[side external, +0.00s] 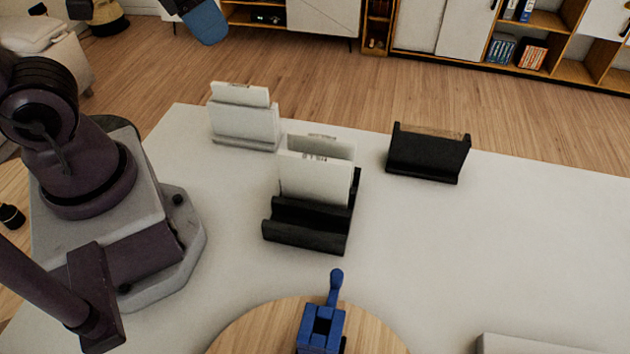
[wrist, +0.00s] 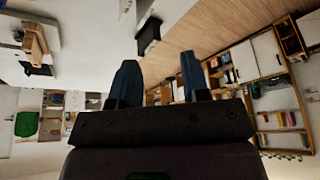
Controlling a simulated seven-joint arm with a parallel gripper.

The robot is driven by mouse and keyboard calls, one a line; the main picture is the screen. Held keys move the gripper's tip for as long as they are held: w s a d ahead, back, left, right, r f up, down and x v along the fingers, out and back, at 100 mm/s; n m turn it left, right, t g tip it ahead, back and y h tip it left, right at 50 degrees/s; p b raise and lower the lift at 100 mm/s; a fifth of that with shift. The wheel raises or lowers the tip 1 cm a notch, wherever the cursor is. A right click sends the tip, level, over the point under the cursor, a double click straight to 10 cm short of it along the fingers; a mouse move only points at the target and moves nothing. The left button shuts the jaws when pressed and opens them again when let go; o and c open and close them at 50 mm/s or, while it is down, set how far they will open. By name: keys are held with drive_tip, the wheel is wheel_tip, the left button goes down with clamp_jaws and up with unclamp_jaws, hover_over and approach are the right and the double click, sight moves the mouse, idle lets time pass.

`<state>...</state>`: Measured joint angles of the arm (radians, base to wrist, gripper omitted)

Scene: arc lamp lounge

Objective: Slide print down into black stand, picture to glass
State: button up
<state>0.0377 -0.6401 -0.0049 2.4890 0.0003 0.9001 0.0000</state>
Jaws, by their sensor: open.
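A black stand (side external: 428,153) sits at the back right of the white table, with a thin brownish top edge showing; a black stand also shows in the wrist view (wrist: 149,38). A black slotted rack (side external: 306,224) in the middle holds upright pale panels. The nearer panel (side external: 314,178) has small dark marks on its top edge, and another panel (side external: 322,144) stands behind it. I cannot tell which is the print or which way any picture faces. My gripper (wrist: 157,62) is open and empty, its blue fingers apart. One blue finger shows high at the top of the side view.
A white stand (side external: 245,127) holding a pale panel is at the back left. A blue clamp-like object (side external: 321,325) stands on a round wooden board (side external: 258,330) in front. A pale flat block (side external: 520,344) lies front right. The table's right half is mostly clear.

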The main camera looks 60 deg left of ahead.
drive_tip(key=w+d+f+m+g, duration=0.1)
drive_tip(key=w+d+f+m, duration=0.2)
drive_tip(key=f, duration=0.1)
drive_tip(key=w+d+f+m+g, duration=0.2)
drive_tip(key=w+f, duration=0.2)
drive_tip(key=w+d+f+m+g, duration=0.1)
drive_tip(key=w+d+f+m, duration=0.2)
drive_tip(key=f, duration=0.1)
drive_tip(key=shift+w+d+f+m+g, duration=0.15)
drive_tip(key=shift+d+f+m+g, duration=0.15)
drive_tip(key=shift+f, duration=0.1)
hover_over(316, 173)
wheel_tip(316, 173, down, 7)
drive_tip(key=shift+a+r, duration=0.1)
drive_tip(key=shift+r, duration=0.1)
drive_tip(key=shift+w+a+f, duration=0.1)
drive_tip(key=shift+f, duration=1.45)
drive_tip(key=shift+w+a+f, duration=0.1)
drive_tip(key=shift+f, duration=1.4)
clamp_jaws()
